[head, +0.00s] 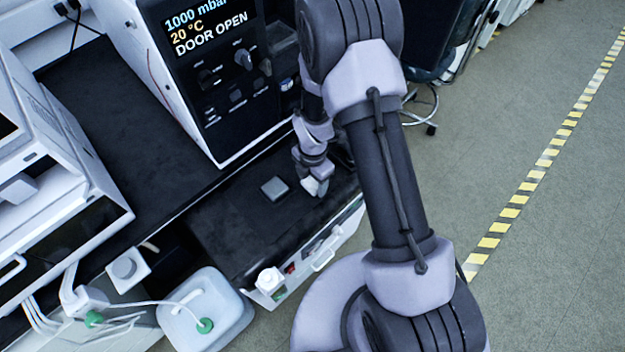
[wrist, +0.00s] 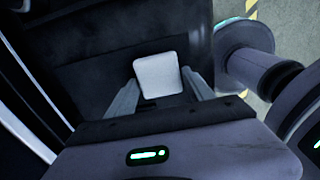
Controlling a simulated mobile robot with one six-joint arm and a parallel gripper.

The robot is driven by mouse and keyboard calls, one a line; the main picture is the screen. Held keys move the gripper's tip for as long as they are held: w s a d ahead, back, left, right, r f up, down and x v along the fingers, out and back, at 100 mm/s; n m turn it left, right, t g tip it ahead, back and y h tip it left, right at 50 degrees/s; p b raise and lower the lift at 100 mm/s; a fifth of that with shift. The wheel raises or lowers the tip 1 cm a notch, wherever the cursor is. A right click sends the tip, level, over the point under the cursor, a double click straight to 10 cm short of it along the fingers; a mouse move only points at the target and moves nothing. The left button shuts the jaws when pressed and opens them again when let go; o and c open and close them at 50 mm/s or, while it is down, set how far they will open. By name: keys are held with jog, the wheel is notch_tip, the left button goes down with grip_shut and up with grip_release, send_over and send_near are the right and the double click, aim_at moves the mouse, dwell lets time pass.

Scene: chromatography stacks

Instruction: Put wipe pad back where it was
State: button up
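A pale, roughly square pad (wrist: 158,75), which I take as the wipe pad, sits between the two fingertips of my gripper (wrist: 160,80) in the wrist view. The fingers flank it on both sides and appear shut on it. In the head view my gripper (head: 313,184) points down over the dark-topped surface (head: 235,225), with the pale pad (head: 317,187) at its tip. Whether the pad touches the surface is not clear. A separate grey square block (head: 274,188) lies flat to the left of my gripper.
An instrument (head: 215,85) reading "DOOR OPEN" stands behind the surface. A white container with a green cap (head: 206,312) and tubing is at lower left. A small white bottle (head: 270,279) stands by the front edge. The dark surface left of my gripper is mostly clear.

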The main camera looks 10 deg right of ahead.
jog(key=shift+o, duration=0.6)
jog(key=shift+r, duration=0.1)
notch_tip(320, 180, up, 12)
jog(key=p, duration=0.5)
notch_tip(320, 180, up, 15)
jog(key=m+t, duration=0.2)
jog(key=m, duration=0.7)
send_over(313, 182)
jog(key=s, duration=0.1)
jog(key=s+r+m+t+y, duration=0.1)
jog(key=s+r+m+t, duration=0.2)
jog(key=s+r+m, duration=1.3)
jog(key=m, duration=0.3)
jog(key=shift+s+r+m+t+y, duration=0.2)
jog(key=shift+s+m+t+y, duration=0.1)
jog(key=shift+s+t+y, duration=0.1)
